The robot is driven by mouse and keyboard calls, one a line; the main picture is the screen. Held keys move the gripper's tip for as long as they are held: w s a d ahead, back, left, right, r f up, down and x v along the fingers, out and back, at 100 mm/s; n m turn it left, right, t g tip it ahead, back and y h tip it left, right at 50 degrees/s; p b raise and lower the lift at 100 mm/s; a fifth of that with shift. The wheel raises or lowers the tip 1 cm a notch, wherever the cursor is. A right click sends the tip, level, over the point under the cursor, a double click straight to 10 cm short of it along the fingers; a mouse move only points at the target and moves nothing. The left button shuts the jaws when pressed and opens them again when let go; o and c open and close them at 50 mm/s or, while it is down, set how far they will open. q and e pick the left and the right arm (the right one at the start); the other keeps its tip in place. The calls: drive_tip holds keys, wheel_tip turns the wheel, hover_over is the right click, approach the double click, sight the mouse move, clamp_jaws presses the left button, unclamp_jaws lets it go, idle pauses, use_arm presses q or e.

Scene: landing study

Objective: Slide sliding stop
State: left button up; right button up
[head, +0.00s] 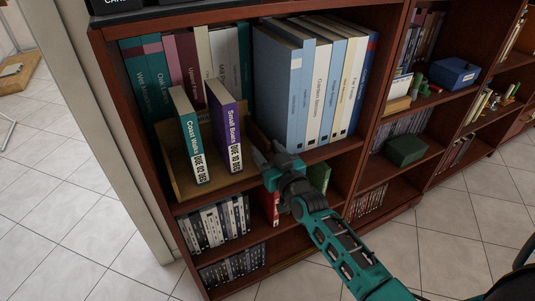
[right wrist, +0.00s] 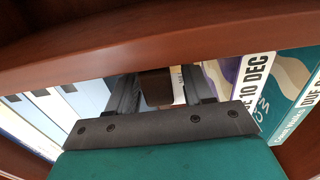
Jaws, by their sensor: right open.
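A dark brown wooden piece, seemingly the sliding stop (head: 258,137), stands on the upper shelf between the purple book Small Boats (head: 226,128) and the row of blue and white books (head: 293,95). My right gripper (head: 262,158) is at the shelf front, reaching in toward the stop and partly hiding it. In the right wrist view, the brown end of the stop (right wrist: 156,88) shows between the two open fingers of the gripper (right wrist: 158,95). Whether the fingers touch it I cannot tell. My left gripper is not in view.
More books stand behind. Lower shelves hold rows of cases (head: 215,222). A wooden shelf edge (right wrist: 150,42) crosses close to the wrist camera.

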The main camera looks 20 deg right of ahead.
clamp_jaws()
idle(0.5)
